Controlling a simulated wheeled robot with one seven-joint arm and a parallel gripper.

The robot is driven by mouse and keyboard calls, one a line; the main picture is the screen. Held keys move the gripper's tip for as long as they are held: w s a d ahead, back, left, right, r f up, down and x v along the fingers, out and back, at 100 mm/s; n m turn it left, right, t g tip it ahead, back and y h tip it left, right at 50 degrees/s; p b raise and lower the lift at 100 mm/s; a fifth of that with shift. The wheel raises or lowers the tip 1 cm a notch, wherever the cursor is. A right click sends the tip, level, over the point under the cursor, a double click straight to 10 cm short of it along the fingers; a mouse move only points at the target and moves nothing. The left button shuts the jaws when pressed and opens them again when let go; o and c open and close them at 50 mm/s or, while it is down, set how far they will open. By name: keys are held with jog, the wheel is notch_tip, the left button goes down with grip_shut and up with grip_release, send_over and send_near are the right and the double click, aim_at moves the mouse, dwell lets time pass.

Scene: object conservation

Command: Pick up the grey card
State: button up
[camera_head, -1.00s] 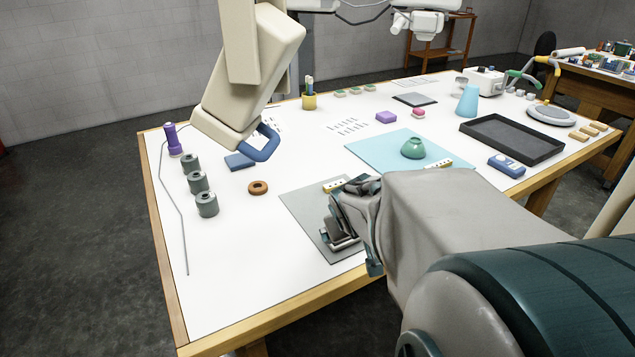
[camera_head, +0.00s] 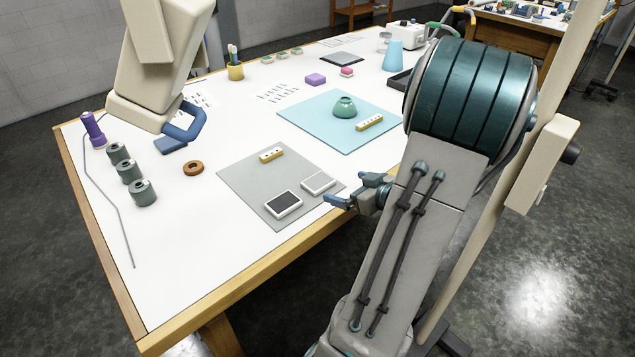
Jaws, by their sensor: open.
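The grey card (camera_head: 318,182) has a light grey face and a pale border. It lies flat near the right corner of the grey mat (camera_head: 245,185). A similar card with a dark face (camera_head: 283,204) lies beside it, to the left and nearer the table's front edge. My gripper (camera_head: 346,189) is open and empty, just right of the grey card near the table's front edge. One fingertip appears close to the card's right side; its height above the table is hard to tell.
A yellow block with dots (camera_head: 271,155) lies on the grey mat. A blue mat (camera_head: 325,130) holds a green bowl (camera_head: 344,107) and another yellow dotted block (camera_head: 369,123). My arm hides the table's right side.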

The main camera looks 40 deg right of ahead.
send_near(312, 177)
jog(key=x, duration=0.2)
jog(key=shift+w+a, duration=0.2)
jog(key=shift+w, duration=0.05)
jog(key=shift+d+p+x, duration=0.2)
jog(key=shift+p+x, duration=0.3)
jog(key=shift+x, duration=2.1)
jog(key=shift+d+f, duration=0.1)
jog(key=shift+f, duration=0.05)
jog(key=c, duration=1.1)
jog(key=shift+o, duration=0.2)
